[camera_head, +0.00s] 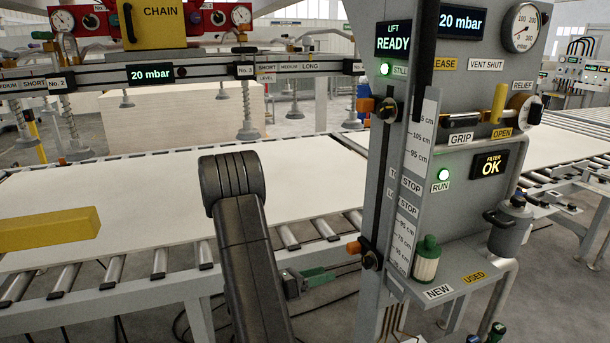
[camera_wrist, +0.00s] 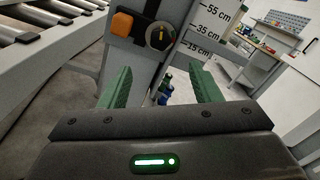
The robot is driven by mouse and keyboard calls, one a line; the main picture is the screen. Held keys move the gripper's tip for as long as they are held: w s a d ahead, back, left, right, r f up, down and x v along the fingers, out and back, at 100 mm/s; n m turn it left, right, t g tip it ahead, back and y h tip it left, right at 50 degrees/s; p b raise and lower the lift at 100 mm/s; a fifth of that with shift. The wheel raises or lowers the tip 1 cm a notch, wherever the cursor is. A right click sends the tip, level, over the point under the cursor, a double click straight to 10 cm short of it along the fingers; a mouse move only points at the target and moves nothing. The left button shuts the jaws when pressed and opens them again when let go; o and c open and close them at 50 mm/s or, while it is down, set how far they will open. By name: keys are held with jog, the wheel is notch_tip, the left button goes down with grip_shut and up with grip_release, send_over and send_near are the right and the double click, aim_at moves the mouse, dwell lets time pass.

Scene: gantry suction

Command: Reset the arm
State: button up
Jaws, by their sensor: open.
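My gripper shows in the wrist view (camera_wrist: 162,82) with its two green fingers wide apart and nothing held between them. Beyond the fingers are a grey column with a cm scale (camera_wrist: 200,32) and an orange stop with a round dark knob (camera_wrist: 158,37). In the head view my dark arm rises in front of the roller conveyor and bends over. A green part of my gripper (camera_head: 316,277) shows low, to the right of the arm, near the foot of the grey control column (camera_head: 375,170). The rest of my gripper is hidden behind my arm.
A large pale board (camera_head: 300,185) lies on the conveyor rollers (camera_head: 160,263). The column carries a yellow lever (camera_head: 500,103), gauges, and a shelf with a green-capped filter (camera_head: 427,260) and a grey canister (camera_head: 510,228). Suction cups (camera_head: 247,130) hang above the board.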

aim_at(364, 263)
jog(key=p+x, duration=0.1)
jog(key=x, duration=1.1)
jog(key=shift+w+d+p, duration=0.1)
jog(key=shift+d+p, duration=0.25)
jog(key=shift+p, duration=0.05)
jog(key=shift+a, duration=0.15)
